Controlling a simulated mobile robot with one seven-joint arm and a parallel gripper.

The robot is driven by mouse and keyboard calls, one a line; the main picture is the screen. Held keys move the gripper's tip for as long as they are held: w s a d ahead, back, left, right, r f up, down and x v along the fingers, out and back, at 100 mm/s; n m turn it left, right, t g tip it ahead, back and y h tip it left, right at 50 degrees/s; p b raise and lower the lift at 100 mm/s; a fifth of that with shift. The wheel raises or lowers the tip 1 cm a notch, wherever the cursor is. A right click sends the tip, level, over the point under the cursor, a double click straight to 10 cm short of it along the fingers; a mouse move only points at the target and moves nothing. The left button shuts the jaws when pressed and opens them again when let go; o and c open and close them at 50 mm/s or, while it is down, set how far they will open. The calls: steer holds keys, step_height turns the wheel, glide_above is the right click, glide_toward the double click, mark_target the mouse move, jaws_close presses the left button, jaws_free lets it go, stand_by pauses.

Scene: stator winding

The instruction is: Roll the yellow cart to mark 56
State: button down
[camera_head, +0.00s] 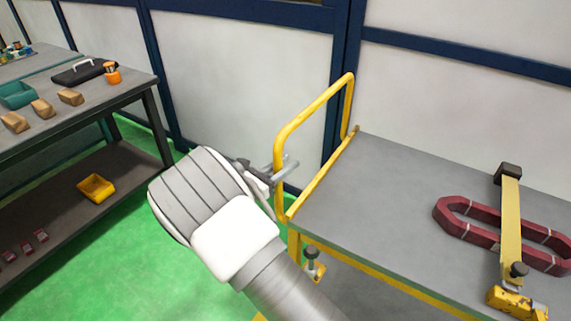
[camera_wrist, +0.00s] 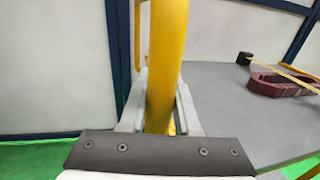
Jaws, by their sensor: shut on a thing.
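The yellow cart (camera_head: 345,190) stands on the right in the head view, with a grey top and a yellow tubular handle (camera_head: 312,108) at its left end. My gripper (camera_head: 280,175) is at the near upright of that handle. In the wrist view the yellow handle tube (camera_wrist: 166,60) runs between the two grey fingers of my gripper (camera_wrist: 160,108), which are shut on it. A dark red coil (camera_head: 465,207) lies on the cart top under a yellow clamp bar (camera_head: 511,225). No mark 56 shows in either view.
A dark workbench (camera_head: 75,125) stands at the left with wooden blocks, a teal bin (camera_head: 17,95) and a black case (camera_head: 84,72). A yellow bin (camera_head: 96,188) sits on its lower shelf. Green floor (camera_head: 110,250) is clear between bench and cart. A white-panelled wall (camera_head: 240,75) is behind.

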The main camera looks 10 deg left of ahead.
stand_by(0.3)
steer(key=c, duration=0.6)
jaws_free()
steer(key=v, duration=1.7)
steer(key=shift+s+a+p, duration=0.1)
steer(key=shift+a+p, duration=0.05)
steer(key=shift+p, duration=0.15)
